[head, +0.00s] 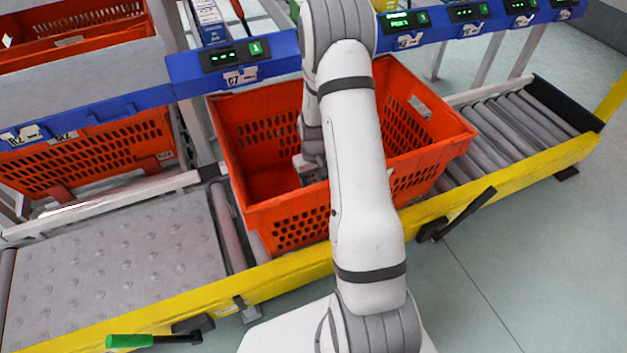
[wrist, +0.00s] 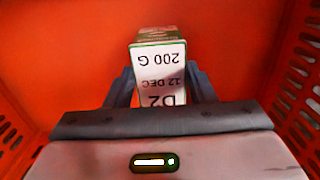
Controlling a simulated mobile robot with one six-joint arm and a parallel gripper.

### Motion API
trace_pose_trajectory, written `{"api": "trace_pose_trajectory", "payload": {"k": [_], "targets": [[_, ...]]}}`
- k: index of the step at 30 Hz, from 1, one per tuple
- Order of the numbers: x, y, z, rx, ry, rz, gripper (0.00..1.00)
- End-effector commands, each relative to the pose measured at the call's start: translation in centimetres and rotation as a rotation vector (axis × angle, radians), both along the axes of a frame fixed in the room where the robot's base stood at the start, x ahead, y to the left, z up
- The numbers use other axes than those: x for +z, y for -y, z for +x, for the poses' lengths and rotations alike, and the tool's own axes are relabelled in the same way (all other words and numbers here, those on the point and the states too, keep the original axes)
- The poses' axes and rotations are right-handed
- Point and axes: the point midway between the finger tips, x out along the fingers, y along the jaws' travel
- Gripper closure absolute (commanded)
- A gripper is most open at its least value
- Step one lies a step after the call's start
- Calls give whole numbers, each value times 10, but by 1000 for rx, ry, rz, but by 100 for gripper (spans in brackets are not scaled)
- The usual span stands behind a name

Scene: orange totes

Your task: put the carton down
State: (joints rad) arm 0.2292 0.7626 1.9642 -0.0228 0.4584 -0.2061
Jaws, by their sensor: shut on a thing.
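The carton (wrist: 160,72) is a small box with a white printed label, seen in the wrist view between the fingers of my gripper (wrist: 160,88). My gripper is shut on it. Around and below it are the orange walls and floor of a tote (wrist: 60,50). In the head view my arm reaches down into this orange tote (head: 262,225), which stands on the conveyor. The carton is hidden there behind my arm and the tote wall. I cannot tell whether the carton touches the tote floor.
The tote sits on a yellow-edged roller conveyor (head: 520,125), with free rollers to the right and a studded plate (head: 110,255) to the left. A blue rail (head: 235,65) with displays runs behind the tote. Other orange totes (head: 90,150) stand at left.

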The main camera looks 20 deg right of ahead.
Motion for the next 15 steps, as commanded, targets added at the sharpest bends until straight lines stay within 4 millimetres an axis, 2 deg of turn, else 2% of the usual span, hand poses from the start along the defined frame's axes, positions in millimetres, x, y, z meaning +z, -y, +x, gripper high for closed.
{"api": "trace_pose_trajectory", "payload": {"k": [4,5,12,15], "targets": [[-6,0,0,0,0,0,80],[-6,0,0,-1,0,0,50],[-5,0,0,-1,0,0,30],[-5,0,0,-1,0,0,29]]}}
